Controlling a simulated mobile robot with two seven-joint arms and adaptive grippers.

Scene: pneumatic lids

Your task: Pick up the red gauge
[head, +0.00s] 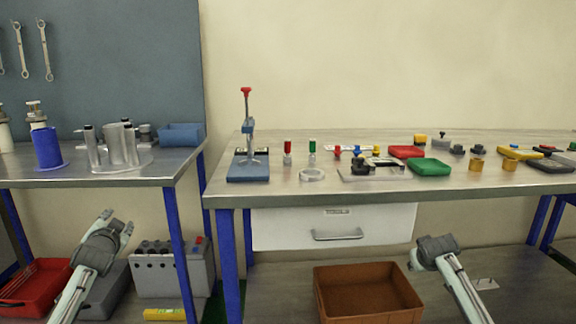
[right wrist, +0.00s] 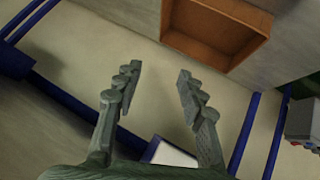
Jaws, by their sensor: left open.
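The red gauge (head: 287,152) looks like a small upright piece with a red top and a pale lower part. It stands on the right workbench, just right of the blue press. A similar green-topped gauge (head: 312,152) stands beside it to the right. My left gripper (head: 117,225) is open and empty, below the left bench top and well away from the red gauge. My right gripper (right wrist: 157,72) is open in the right wrist view, with nothing between its fingers. The red gauge does not show in the right wrist view.
The blue press (head: 248,172) with a red knob stands left of the gauges. A round clear dish (head: 311,175) lies in front of them. A brown crate (head: 366,306) sits below the bench drawer (head: 334,226).

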